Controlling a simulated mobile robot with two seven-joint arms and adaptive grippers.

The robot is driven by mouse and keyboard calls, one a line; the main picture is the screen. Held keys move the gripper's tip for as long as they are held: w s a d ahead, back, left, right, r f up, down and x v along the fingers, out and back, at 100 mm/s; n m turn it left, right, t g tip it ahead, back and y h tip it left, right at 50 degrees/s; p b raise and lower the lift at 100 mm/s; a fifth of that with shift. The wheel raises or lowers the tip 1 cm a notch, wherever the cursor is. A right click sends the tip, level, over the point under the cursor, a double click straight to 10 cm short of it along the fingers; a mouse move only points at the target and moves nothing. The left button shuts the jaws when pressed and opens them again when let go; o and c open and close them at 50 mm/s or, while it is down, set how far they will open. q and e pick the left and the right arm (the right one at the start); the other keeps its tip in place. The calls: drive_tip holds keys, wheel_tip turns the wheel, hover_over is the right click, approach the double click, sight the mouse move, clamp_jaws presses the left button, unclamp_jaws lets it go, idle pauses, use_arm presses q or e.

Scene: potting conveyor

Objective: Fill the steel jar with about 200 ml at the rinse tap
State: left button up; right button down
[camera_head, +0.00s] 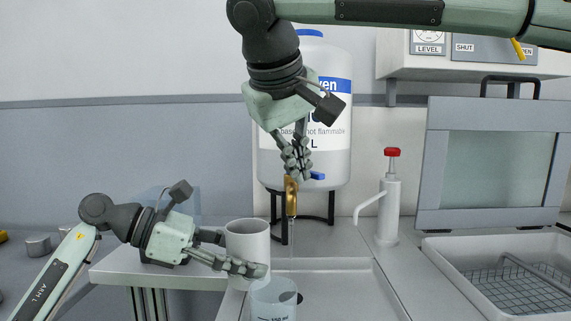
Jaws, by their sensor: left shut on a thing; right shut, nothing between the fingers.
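A pale grey cylindrical jar (247,239), which looks like the steel jar, stands upright left of the tap. My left gripper (255,268) reaches in from the left and is shut on it, one finger crossing its lower front. The brass tap (291,197) is on the large white container (330,165). A thin pale line, seemingly water, drops from its spout, to the right of the jar. My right gripper (297,165) hangs from above, shut and empty, with its fingertips just above the tap. I cannot see the level inside the jar.
A clear beaker (268,295) marked 150 ml stands at the lower front, below the tap. A white pump bottle with a red top (388,205) stands right of the tap. A basin with a wire grid (520,290) and a framed panel (500,165) are at right.

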drive_tip(key=shift+w+d+n+y, duration=0.1)
drive_tip(key=shift+d+n+y, duration=0.35)
drive_tip(key=shift+n, duration=0.15)
idle(0.4)
drive_tip(key=shift+w+d+f+n+y, duration=0.1)
drive_tip(key=shift+w+d+n+y, duration=0.15)
drive_tip(key=shift+d+n+y, duration=0.6)
drive_tip(key=n, duration=0.1)
drive_tip(key=w+d+n+y, duration=0.1)
drive_tip(key=n, duration=0.1)
drive_tip(key=shift+d, duration=0.15)
drive_tip(key=shift+w+d+n+g+y, duration=0.2)
drive_tip(key=shift+w+d+n+y, duration=0.4)
drive_tip(key=shift+n, duration=0.45)
drive_tip(key=shift+w+d+n+g+y, duration=0.2)
drive_tip(key=shift+w+d+n+y, duration=0.2)
drive_tip(key=shift+w+n+y, duration=0.45)
drive_tip(key=shift+s, duration=0.1)
